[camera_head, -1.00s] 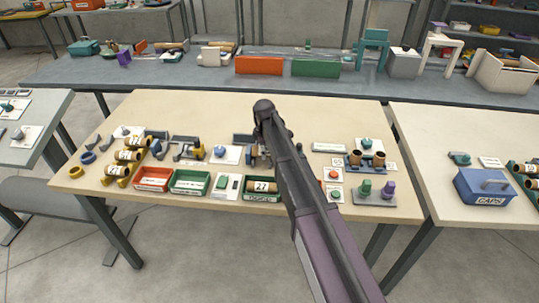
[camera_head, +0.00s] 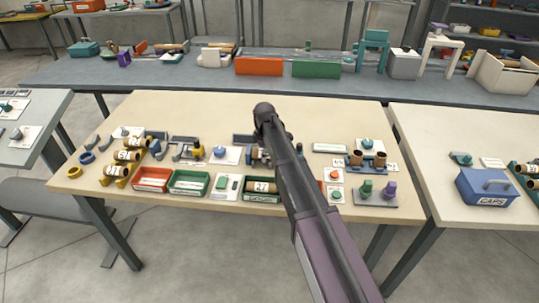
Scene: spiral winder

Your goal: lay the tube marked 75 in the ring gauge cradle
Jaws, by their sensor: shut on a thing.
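My gripper (camera_head: 261,155) is low over the middle of the cream table, largely hidden behind my own arm. It is shut on a tube (camera_head: 257,153), of which only a small pale and brown part shows; its mark cannot be read. A dark stand with grey supports (camera_head: 186,150) and a yellow and blue piece (camera_head: 198,150) is left of the gripper. Another dark plate (camera_head: 243,139) is just behind the gripper. I cannot tell which is the ring gauge cradle. Several brown tubes with white labels (camera_head: 126,156) lie in yellow holders at the left; their marks are too small to read surely.
In front are a red tray (camera_head: 152,186), a green tray (camera_head: 189,191) and another green tray (camera_head: 262,198) holding a tube marked 27 (camera_head: 262,187).

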